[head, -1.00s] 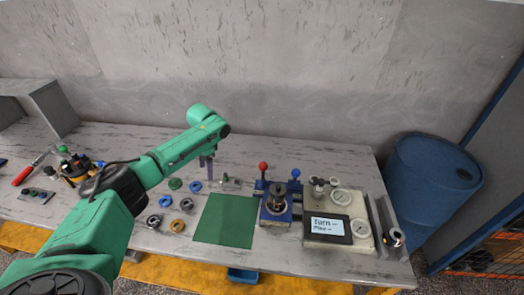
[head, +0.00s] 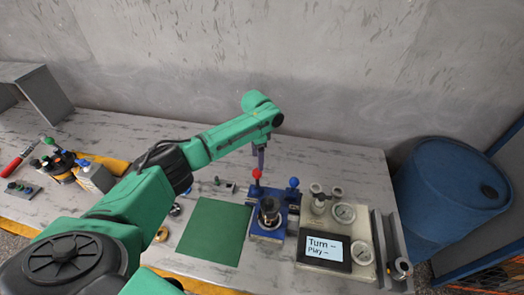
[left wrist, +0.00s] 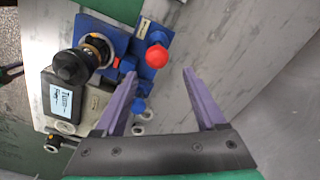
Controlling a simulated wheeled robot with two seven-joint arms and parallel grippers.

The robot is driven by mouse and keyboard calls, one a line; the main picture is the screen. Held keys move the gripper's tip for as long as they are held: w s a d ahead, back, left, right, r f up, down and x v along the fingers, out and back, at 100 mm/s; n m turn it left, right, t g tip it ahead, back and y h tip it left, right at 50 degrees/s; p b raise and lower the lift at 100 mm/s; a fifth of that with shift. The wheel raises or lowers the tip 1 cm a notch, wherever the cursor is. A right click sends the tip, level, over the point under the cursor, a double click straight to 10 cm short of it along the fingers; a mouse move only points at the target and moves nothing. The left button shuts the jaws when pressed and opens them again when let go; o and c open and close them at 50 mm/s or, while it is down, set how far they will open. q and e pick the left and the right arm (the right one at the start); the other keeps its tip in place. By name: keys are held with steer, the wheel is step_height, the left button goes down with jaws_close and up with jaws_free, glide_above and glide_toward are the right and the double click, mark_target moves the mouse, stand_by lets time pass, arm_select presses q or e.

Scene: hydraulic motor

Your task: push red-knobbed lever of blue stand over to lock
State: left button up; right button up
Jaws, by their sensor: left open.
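The blue stand (head: 282,222) is on the table in the head view, with a dark cylindrical part (head: 268,211) standing on it. Its lever's red knob (head: 257,174) stands up at the back left of the stand. In the left wrist view the red knob (left wrist: 157,56) lies just beyond and between the open purple fingertips. My left gripper (head: 259,157) points down right behind the red knob in the head view. It is open and empty, and I cannot tell whether a finger touches the knob. My right gripper is not in view.
A blue knob (head: 293,183) stands at the stand's back right. A panel with a screen (head: 324,250) and gauges is to the right, and a green mat (head: 213,235) to the left. The table behind the stand is clear up to the wall.

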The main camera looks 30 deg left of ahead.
mark_target(257, 170)
arm_select(q)
steer(key=shift+s+f+b, duration=0.75)
steer(key=shift+s+b, duration=0.05)
steer(key=shift+b, duration=0.2)
steer(key=shift+f+b, duration=0.7)
steer(key=shift+f, duration=0.05)
steer(key=f+b, duration=0.1)
steer(key=f, duration=0.1)
steer(key=w+f+b, duration=0.1)
steer(key=f+b, duration=0.1)
steer(key=f, duration=0.1)
steer(key=shift+w, duration=0.1)
steer(key=shift+f, duration=0.15)
steer(key=c, duration=0.8)
steer(key=shift+c, duration=0.2)
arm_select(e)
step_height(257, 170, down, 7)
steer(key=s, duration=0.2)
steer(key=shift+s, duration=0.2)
